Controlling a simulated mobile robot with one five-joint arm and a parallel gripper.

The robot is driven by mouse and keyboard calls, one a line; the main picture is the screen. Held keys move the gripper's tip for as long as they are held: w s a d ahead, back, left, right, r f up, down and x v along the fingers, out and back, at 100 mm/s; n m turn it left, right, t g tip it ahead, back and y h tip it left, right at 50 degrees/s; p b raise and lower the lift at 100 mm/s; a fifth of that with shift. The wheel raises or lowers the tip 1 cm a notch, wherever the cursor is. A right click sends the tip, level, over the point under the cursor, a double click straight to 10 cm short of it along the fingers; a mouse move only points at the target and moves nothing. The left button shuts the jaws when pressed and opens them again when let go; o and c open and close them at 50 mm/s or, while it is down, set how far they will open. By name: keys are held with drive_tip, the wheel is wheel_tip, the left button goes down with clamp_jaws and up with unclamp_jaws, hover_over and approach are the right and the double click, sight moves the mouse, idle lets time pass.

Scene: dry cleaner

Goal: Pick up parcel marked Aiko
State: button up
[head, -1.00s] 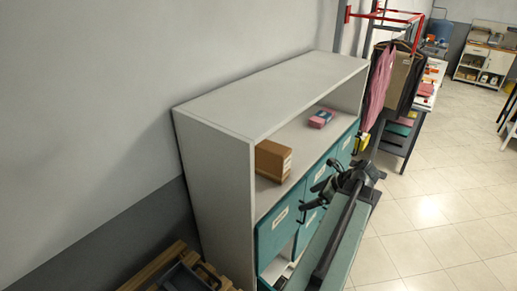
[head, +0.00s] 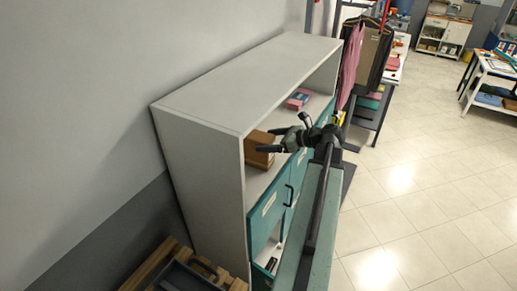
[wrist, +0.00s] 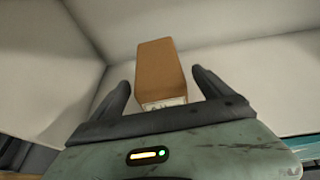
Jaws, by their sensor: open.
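A brown cardboard box (head: 258,151) sits on the open upper shelf of the grey cabinet (head: 240,85). In the wrist view the box (wrist: 160,68) shows a white label (wrist: 163,103) on its near end; I cannot read the name on it. My gripper (head: 270,145) is open in front of the shelf, its fingers pointing left at the box and covering part of it. In the wrist view my gripper (wrist: 162,82) has one finger on each side of the box's near end, with gaps showing on both sides.
A pink parcel (head: 299,98) lies farther along the same shelf. Teal doors (head: 268,213) with handles are below the shelf. A wooden pallet with a dark tray (head: 180,277) is at the lower left. The tiled floor (head: 410,200) to the right is clear.

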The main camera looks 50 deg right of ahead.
sight(256, 139)
drive_tip(key=shift+w+a+f, duration=0.1)
drive_tip(key=shift+w+f, duration=0.15)
drive_tip(key=shift+w, duration=0.35)
drive_tip(key=b+x, duration=0.1)
drive_tip(key=x, duration=0.3)
drive_tip(key=shift+b, duration=0.35)
drive_tip(key=shift+w+a, duration=0.1)
drive_tip(key=shift+w, duration=0.3)
drive_tip(key=shift+s, duration=0.15)
drive_tip(key=c, duration=1.9)
drive_tip(key=shift+r, duration=0.2)
